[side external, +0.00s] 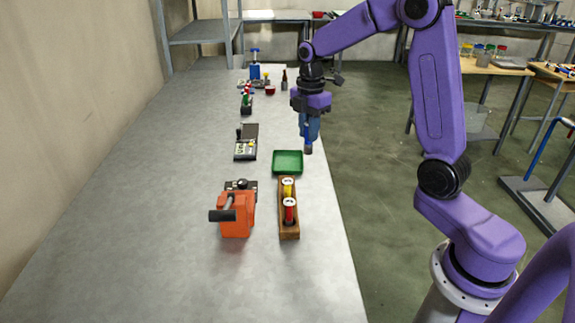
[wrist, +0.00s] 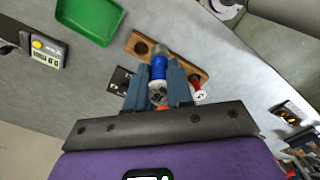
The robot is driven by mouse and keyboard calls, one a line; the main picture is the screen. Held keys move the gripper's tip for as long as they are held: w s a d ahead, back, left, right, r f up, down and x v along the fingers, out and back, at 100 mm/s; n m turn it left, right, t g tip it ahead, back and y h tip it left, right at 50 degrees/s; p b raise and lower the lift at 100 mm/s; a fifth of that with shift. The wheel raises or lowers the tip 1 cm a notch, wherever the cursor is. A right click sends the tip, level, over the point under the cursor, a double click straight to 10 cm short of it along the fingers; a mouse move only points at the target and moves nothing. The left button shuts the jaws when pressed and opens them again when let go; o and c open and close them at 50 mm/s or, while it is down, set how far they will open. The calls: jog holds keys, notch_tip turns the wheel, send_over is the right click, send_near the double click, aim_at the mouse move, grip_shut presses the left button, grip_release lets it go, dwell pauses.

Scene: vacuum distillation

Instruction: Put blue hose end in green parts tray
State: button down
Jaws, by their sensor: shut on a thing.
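The blue hose end (wrist: 158,68) is between the two fingers of my gripper (wrist: 159,80) in the wrist view, with its grey tip pointing out past them. In the side view my gripper (side external: 309,132) points down and is shut on the hose end, whose grey tip (side external: 308,149) shows below the fingers. The green parts tray (side external: 288,155) lies on the table below and slightly left of the gripper in the side view, and looks empty. The tray also shows at the top left of the wrist view (wrist: 88,18). The hose end is held above table height, apart from the tray.
A wooden rack (side external: 289,235) with yellow-and-white and red-and-white pieces stands in front of the tray. One rack hole (wrist: 141,47) is empty. An orange device (side external: 237,216) stands left of the rack. A black instrument (side external: 246,144) lies behind it. The table's left side is clear.

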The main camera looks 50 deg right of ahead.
jog(key=d, duration=0.4)
send_over(288, 164)
jog(key=shift+a+f, duration=0.1)
jog(key=shift+f, duration=6.5)
jog(key=shift+f, duration=0.1)
jog(key=c, duration=1)
grip_release()
